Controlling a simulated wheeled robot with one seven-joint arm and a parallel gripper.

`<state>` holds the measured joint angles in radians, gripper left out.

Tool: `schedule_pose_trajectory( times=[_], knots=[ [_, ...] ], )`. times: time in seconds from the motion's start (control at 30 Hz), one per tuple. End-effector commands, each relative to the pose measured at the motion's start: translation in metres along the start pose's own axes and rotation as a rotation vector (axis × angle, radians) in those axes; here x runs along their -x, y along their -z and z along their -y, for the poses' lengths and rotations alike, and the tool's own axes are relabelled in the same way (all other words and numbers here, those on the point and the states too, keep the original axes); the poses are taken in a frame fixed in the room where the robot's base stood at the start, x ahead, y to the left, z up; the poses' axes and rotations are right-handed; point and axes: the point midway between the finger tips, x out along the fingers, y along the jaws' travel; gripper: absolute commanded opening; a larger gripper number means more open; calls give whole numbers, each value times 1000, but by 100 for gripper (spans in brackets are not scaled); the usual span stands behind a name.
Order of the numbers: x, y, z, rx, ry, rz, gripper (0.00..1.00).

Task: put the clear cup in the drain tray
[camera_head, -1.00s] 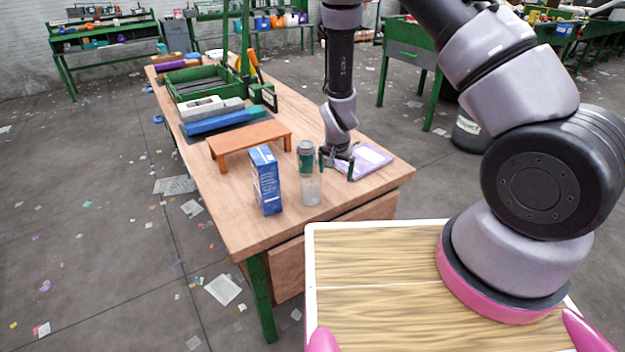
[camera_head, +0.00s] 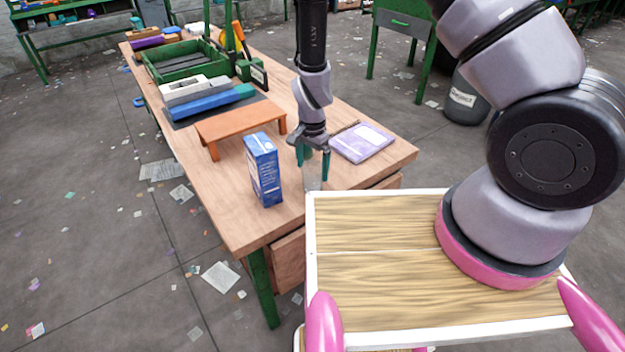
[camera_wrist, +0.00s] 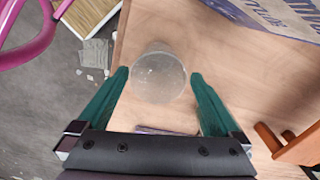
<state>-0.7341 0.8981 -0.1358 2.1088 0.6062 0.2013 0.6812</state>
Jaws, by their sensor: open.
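The clear cup (camera_head: 313,180) stands on the wooden workbench near its front edge, right of a blue carton (camera_head: 263,170). In the wrist view the cup (camera_wrist: 158,77) is a round translucent shape between the fingertips, seen from above. My gripper (camera_head: 312,180) is open, pointing down over the cup, with one teal finger on either side; it also shows in the wrist view (camera_wrist: 159,76). I cannot tell whether a finger touches it. The fingers partly hide the cup in the head view. A green tray-like crate (camera_head: 150,72) sits far back; I cannot tell if it is the drain tray.
A low orange-brown stand (camera_head: 240,121) is behind the carton. A purple pad (camera_head: 362,143) lies right of my gripper. A blue bar and grey blocks lie beyond the stand. A green object partly shows behind the fingers. Bare benchtop lies left of the carton.

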Motion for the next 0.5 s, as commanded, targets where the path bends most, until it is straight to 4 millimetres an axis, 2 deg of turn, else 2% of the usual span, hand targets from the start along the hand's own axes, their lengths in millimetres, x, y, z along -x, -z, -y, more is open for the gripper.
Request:
schedule_pose_trajectory(
  times=[0.03, 0.2, 0.5],
  knots=[
    [-10, -1, -2, -2, -4, 2, 100],
    [-32, -2, -3, -1, -3, 1, 100],
    [-38, -2, -2, 0, 0, 0, 100]
  ],
)
